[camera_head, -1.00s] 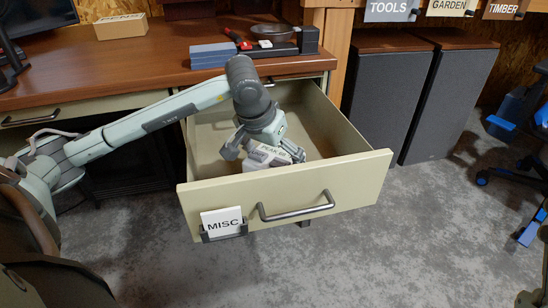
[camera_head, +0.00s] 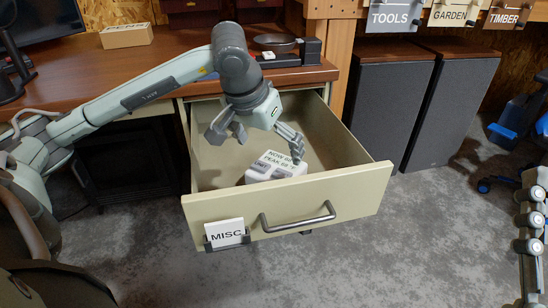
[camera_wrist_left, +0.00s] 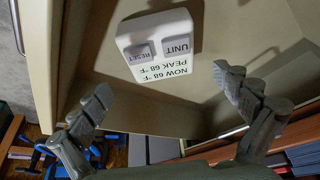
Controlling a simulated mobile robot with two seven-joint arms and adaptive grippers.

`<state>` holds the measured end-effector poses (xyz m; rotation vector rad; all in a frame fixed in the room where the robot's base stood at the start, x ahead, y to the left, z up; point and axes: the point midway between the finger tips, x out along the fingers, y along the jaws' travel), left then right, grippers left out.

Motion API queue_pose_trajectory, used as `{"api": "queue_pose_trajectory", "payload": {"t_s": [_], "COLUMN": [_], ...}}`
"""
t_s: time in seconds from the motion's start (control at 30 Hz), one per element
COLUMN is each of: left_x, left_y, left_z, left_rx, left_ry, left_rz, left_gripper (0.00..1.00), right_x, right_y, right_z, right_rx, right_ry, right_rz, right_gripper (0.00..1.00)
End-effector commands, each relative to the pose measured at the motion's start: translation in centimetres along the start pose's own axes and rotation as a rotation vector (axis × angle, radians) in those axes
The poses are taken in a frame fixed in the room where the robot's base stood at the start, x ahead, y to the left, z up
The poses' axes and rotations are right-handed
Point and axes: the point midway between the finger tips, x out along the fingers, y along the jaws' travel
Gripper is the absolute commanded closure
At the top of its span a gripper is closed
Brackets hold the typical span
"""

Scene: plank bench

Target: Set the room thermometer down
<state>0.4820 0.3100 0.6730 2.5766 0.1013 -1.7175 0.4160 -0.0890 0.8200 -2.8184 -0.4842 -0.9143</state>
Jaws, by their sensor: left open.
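The room thermometer (camera_head: 277,167) is a small white box with a printed "NOW / PEAK" face. It sits inside the open drawer (camera_head: 290,203), close behind the front panel, whose edge hides its lower part. In the left wrist view the thermometer (camera_wrist_left: 158,45) shows its UNIT and RESET buttons and reads 68 °F. My left gripper (camera_head: 256,145) is open and empty above and behind it, fingers spread wide and apart from it. The fingers also show in the left wrist view (camera_wrist_left: 165,85), with the thermometer beyond them.
The drawer carries a MISC label (camera_head: 226,232) and a bar handle (camera_head: 298,217); its floor around the thermometer looks clear. The desk top (camera_head: 180,62) above holds a cardboard box (camera_head: 126,36) and a dark tray. Speakers (camera_head: 390,100) stand to the right.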

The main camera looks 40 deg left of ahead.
Motion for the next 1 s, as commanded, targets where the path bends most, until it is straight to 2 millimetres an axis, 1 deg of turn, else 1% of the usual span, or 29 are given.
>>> {"api": "queue_pose_trajectory", "payload": {"t_s": [0.03,0.1,0.2,0.3,1.0], "left_x": [-1.2,-2.2,-3.2,-3.8,-3.9], "left_y": [-0.1,0.0,0.0,0.0,0.0], "left_z": [-0.1,-0.1,0.0,0.0,0.1], "left_rx": [0.002,0.001,0.000,0.001,0.000], "left_ry": [0.003,0.003,0.001,0.001,-0.001], "left_rz": [-0.003,0.000,-0.001,-0.001,0.000], "left_gripper": [0.00,0.00,0.00,0.00,0.00], "right_x": [0.1,0.1,0.0,-0.1,-0.1], "right_y": [-0.1,-0.1,-0.2,-0.2,-0.2], "right_z": [0.2,0.7,1.1,1.4,1.6], "right_rx": [0.001,0.003,0.004,0.005,0.005], "right_ry": [-0.022,-0.052,-0.081,-0.098,-0.103], "right_rz": [-0.001,-0.001,-0.002,-0.003,-0.002], "right_gripper": [0.60,0.60,0.60,0.60,0.60]}}
